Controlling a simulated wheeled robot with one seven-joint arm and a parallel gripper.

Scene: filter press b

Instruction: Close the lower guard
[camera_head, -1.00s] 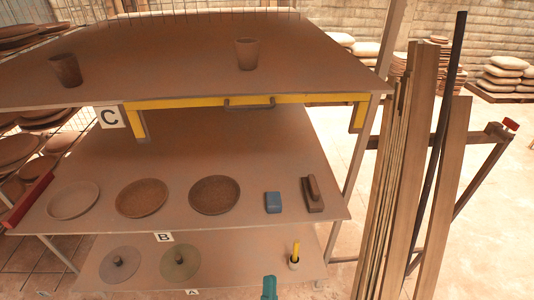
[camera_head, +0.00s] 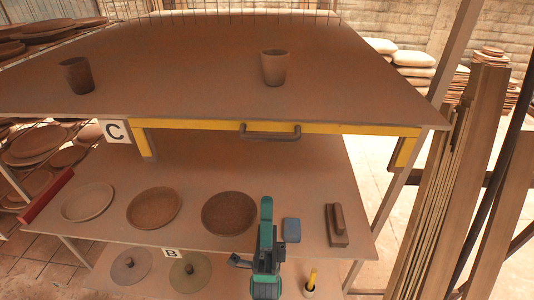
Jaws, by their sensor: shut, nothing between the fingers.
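A yellow guard frame (camera_head: 345,129) runs along the front edge of the top shelf, with a short leg hanging at each end. A dark bar handle (camera_head: 270,136) sits at its middle. The opening below it, above the middle shelf, is uncovered. No other guard can be made out. My gripper (camera_head: 266,203) is teal, shut and empty. It points up in front of the middle shelf, below the handle and apart from it, and it overlaps the view between a round brown dish and a blue block.
The top shelf (camera_head: 200,85) holds two cups, at left (camera_head: 75,75) and centre (camera_head: 274,67). The middle shelf (camera_head: 250,170) holds dishes (camera_head: 229,213), a blue block (camera_head: 292,230) and a brown float-like tool (camera_head: 337,226). Long boards (camera_head: 450,200) stand close at the right.

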